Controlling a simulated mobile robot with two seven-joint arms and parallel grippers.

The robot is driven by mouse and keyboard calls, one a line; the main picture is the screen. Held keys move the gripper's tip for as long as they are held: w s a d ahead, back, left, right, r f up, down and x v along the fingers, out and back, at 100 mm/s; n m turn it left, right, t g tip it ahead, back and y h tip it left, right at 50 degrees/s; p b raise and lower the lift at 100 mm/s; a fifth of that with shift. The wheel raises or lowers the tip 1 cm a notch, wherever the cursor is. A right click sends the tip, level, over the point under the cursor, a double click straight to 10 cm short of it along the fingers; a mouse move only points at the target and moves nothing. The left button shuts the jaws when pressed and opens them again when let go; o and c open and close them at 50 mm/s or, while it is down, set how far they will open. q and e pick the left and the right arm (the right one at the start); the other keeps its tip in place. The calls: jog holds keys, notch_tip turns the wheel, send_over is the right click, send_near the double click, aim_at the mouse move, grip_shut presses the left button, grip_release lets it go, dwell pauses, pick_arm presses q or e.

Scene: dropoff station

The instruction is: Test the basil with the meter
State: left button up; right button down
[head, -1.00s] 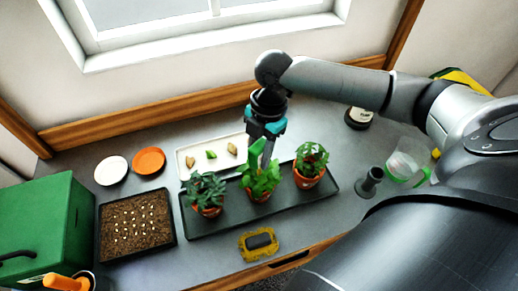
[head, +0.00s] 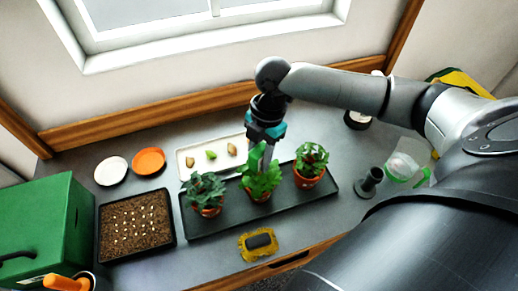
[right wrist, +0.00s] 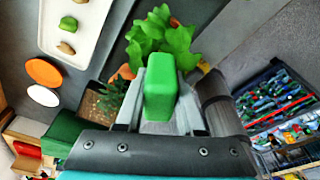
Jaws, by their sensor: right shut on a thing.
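My right gripper (head: 266,150) is above the middle pot of the black tray (head: 228,225), fingers pointing down. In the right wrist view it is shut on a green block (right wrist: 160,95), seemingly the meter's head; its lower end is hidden. The middle plant (head: 262,180) has bright green lobed leaves, close by the fingertips. The left plant (head: 204,187) has darker leaves; the right plant (head: 311,158) has rounder, mid-green leaves. I cannot tell for certain which is the basil, nor whether a probe touches soil. My left gripper is out of view.
A white tray (head: 185,166) with several small pieces lies behind the pots. A seed tray (head: 136,228) and green box (head: 40,225) stand left. A yellow-edged dark item (head: 258,242) lies in front; a dark cylinder (head: 368,183) stands right.

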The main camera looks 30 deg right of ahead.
jog(key=shift+f, duration=0.75)
dwell(0.4)
jog(key=shift+f, duration=0.4)
jog(key=shift+f, duration=0.3)
dwell(0.3)
jog(key=shift+f, duration=0.35)
dwell(1.8)
jog(key=shift+c, duration=2.2)
grip_release()
jog(key=shift+r, duration=0.1)
